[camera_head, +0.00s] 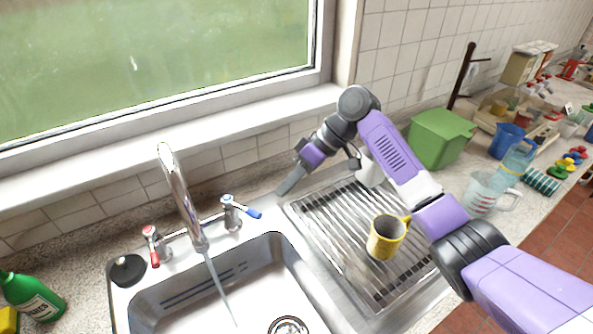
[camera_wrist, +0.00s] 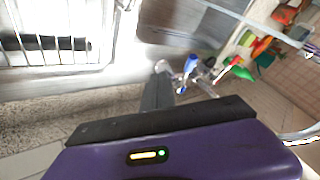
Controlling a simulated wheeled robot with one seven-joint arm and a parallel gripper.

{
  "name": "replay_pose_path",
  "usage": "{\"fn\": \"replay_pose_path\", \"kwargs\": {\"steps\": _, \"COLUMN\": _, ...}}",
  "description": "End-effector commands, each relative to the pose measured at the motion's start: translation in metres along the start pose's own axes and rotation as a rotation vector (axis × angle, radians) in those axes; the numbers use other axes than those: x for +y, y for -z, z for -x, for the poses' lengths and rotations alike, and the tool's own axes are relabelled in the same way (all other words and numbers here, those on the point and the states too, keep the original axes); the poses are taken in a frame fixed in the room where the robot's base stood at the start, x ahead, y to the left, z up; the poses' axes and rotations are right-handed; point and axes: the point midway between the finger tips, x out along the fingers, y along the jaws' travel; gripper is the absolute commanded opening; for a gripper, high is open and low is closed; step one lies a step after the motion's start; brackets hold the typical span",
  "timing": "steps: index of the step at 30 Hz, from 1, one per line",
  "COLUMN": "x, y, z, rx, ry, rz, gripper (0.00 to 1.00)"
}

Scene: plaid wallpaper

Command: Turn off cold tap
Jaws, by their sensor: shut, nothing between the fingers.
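The cold tap (camera_head: 233,212) has a blue lever (camera_head: 250,212) that points to the right, and it stands on the right of the faucet. The curved chrome spout (camera_head: 181,195) has a stream of water (camera_head: 219,287) running from it into the sink. The hot tap (camera_head: 153,245) with a red lever stands on the left. My gripper (camera_head: 284,190) is shut and empty, to the right of the blue lever and apart from it in the head view. In the wrist view, the fingers (camera_wrist: 159,85) show with the blue tap lever (camera_wrist: 190,63) just beyond and to their right.
The sink basin (camera_head: 160,309) lies below the faucet. A drainboard (camera_head: 335,225) on the right holds a yellow mug (camera_head: 385,238) and a white mug (camera_head: 370,172). A window sill (camera_head: 225,125) runs behind. A green bottle (camera_head: 35,299) stands at left.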

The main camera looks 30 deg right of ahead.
Motion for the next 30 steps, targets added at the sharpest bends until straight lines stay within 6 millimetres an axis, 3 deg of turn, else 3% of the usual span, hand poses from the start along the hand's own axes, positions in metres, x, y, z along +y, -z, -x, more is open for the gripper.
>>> {"fn": "replay_pose_path", "kwargs": {"steps": 5, "x": -0.002, "y": 0.001, "z": -0.034, "rx": -0.003, "ry": 0.001, "rz": -0.001, "gripper": 0.0}}
{"fn": "replay_pose_path", "kwargs": {"steps": 9, "x": -0.021, "y": 0.003, "z": -0.04, "rx": 0.0, "ry": 0.0, "rz": 0.001, "gripper": 0.0}}
{"fn": "replay_pose_path", "kwargs": {"steps": 15, "x": -0.036, "y": 0.004, "z": -0.047, "rx": 0.0, "ry": -0.001, "rz": 0.0, "gripper": 0.0}}
{"fn": "replay_pose_path", "kwargs": {"steps": 30, "x": -0.035, "y": 0.007, "z": -0.051, "rx": 0.003, "ry": -0.005, "rz": -0.007, "gripper": 0.0}}
